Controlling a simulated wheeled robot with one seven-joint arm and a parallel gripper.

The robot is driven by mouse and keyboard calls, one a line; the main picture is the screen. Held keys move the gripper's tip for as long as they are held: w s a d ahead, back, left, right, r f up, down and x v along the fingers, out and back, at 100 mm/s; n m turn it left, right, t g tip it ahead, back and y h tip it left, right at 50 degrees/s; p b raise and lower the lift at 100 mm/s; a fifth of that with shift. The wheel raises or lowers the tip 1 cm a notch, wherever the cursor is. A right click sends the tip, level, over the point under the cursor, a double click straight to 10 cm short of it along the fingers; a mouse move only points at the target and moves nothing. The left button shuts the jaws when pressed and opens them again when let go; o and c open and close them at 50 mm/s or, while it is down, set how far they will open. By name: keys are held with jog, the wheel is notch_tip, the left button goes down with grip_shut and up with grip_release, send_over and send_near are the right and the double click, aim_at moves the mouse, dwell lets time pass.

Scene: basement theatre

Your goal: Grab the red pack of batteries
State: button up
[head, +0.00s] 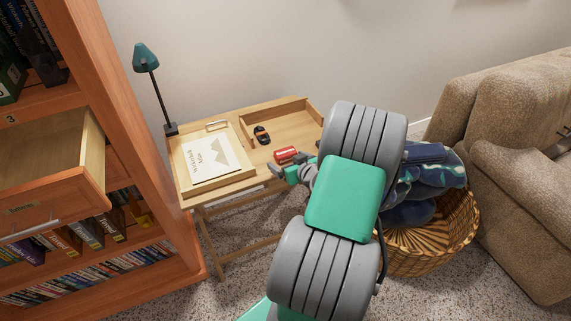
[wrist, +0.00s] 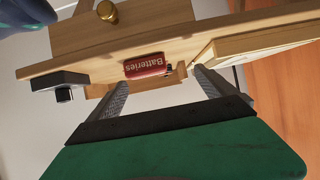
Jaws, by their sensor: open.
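The red pack of batteries (head: 285,154) lies on the wooden desk (head: 222,183), close to its front edge. In the wrist view the red pack (wrist: 146,65) shows its "Batteries" label upside down. My gripper (head: 287,172) is at the desk's front edge, right by the pack. In the wrist view my gripper (wrist: 161,80) is open, with one finger to each side of the pack's position and the pack beyond the gap. Nothing is held. I cannot tell the exact distance between the fingertips and the pack.
A small black and orange object (head: 262,135) lies on the desk beyond the pack. A framed print (head: 210,160) lies at left, near a green lamp (head: 146,58). A bookcase with an open drawer (head: 58,172) stands left. A wicker basket (head: 455,235) with blue fabric stands right, beside a sofa (head: 510,150).

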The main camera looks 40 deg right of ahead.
aim_at(288, 155)
jog(key=shift+s+d+f+h, duration=0.25)
jog(key=shift+d+f+h, duration=0.2)
jog(key=shift+d, duration=0.35)
jog(key=x, duration=0.7)
jog(key=shift+w+d+r, duration=0.25)
jog(key=shift+d+r, duration=0.05)
jog(key=shift+d, duration=0.05)
jog(key=shift+c, duration=0.5)
jog(key=c, duration=1.6)
jog(key=shift+o, duration=0.2)
